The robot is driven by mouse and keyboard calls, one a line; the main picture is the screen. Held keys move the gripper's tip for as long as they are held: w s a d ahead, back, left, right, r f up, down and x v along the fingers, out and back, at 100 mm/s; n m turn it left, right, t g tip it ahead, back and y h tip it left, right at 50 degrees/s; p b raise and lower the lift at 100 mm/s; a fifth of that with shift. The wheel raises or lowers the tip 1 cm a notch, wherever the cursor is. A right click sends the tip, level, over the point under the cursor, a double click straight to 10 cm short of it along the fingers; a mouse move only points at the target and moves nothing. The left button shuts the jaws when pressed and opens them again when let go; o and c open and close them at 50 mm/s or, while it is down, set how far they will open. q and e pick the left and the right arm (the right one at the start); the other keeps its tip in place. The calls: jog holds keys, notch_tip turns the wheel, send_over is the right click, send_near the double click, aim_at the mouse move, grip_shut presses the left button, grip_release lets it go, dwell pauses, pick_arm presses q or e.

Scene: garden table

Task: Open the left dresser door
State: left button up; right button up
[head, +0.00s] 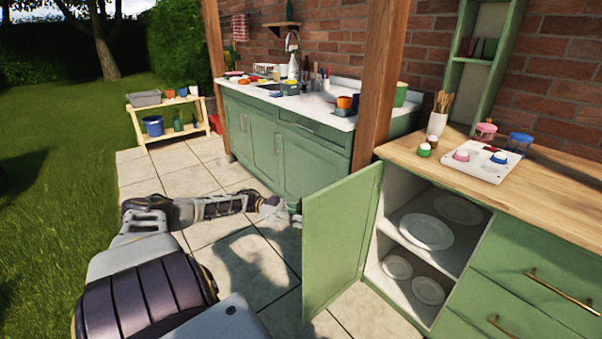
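The green left dresser door (340,238) stands swung wide open, out from the green dresser (527,268) with the wooden top. The open cupboard shows white plates (427,231) on its shelf and more plates (397,267) on its floor. My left arm reaches in from the left, and my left gripper (291,212) is at the outer side of the door, close to its free edge. Its fingertips are small and partly hidden by the door, so I cannot tell whether it is open or shut, or whether it touches the door. My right gripper is not in view.
On the wooden top stand a white tray (480,163) with cups, jars and a utensil pot (438,123). A wooden post (381,80) rises behind the door. A green sink cabinet (290,150) stands farther back. Paved floor (236,254) is clear left of the door.

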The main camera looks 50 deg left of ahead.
pick_arm(q)
jog(key=shift+a, duration=0.1)
jog(key=v, duration=1.1)
jog(key=shift+s+a, duration=0.15)
jog(key=shift+a, duration=0.2)
dwell(0.4)
jog(key=shift+s, duration=0.1)
dwell(0.7)
